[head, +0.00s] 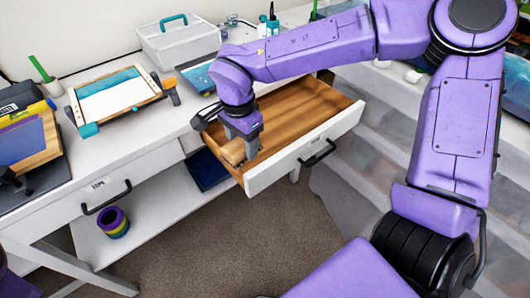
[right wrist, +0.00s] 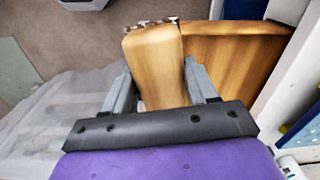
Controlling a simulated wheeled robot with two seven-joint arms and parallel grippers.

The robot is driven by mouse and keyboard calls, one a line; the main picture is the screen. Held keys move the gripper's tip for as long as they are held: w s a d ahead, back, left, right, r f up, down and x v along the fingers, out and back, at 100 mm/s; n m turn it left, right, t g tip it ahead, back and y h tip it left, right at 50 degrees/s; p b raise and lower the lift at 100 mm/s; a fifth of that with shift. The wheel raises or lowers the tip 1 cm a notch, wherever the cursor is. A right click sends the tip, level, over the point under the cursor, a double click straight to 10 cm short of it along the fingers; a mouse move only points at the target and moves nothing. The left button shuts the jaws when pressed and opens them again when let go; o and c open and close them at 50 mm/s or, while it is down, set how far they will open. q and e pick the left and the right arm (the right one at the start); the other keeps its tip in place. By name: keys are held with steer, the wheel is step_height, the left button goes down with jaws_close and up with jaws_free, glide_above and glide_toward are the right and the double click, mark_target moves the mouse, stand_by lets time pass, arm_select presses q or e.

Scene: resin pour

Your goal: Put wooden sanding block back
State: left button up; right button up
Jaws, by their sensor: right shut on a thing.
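The wooden sanding block (head: 232,152) is a light wood piece at the near left part of the open drawer (head: 303,150), by its front panel. My right gripper (head: 241,140) reaches down over the drawer and is shut on the block. In the right wrist view the block (right wrist: 155,65) stands between the two fingers (right wrist: 162,88), with a dark speckled strip at its far end. The drawer's bare wooden floor (right wrist: 225,65) shows to its right. I cannot tell whether the block touches the floor. My left gripper is not in view.
The drawer's white front (head: 315,145) has a black handle (head: 317,153). On the white table are a framed screen (head: 112,97), a grey toolbox (head: 178,45) and a board (head: 30,140). Tape rolls (head: 113,222) sit on the lower shelf. The drawer's right part is empty.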

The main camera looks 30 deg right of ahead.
steer(key=shift+w+f+m, duration=0.1)
steer(key=shift+f+m, duration=0.1)
steer(key=shift+m, duration=0.5)
steer(key=w+d, duration=0.1)
steer(key=w+f, duration=0.1)
steer(key=d+p, duration=0.1)
steer(key=shift+w+d+f, duration=0.25)
steer(key=shift+w+d, duration=0.05)
steer(key=shift+w, duration=0.1)
steer(key=w+d+f+p, duration=0.1)
steer(key=w+d+f, duration=0.1)
steer(key=d, duration=0.2)
steer(key=p, duration=0.1)
glide_above(265, 148)
step_height(265, 148, down, 7)
steer(key=shift+r, duration=0.2)
step_height(265, 148, down, 3)
steer(key=shift+r+p, duration=0.2)
steer(key=shift+p, duration=0.35)
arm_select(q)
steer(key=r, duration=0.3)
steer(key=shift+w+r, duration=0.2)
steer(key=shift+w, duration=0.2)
arm_select(e)
steer(key=shift+f, duration=0.3)
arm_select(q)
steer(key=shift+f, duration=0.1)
arm_select(e)
steer(key=o, duration=1.1)
steer(key=shift+f, duration=0.1)
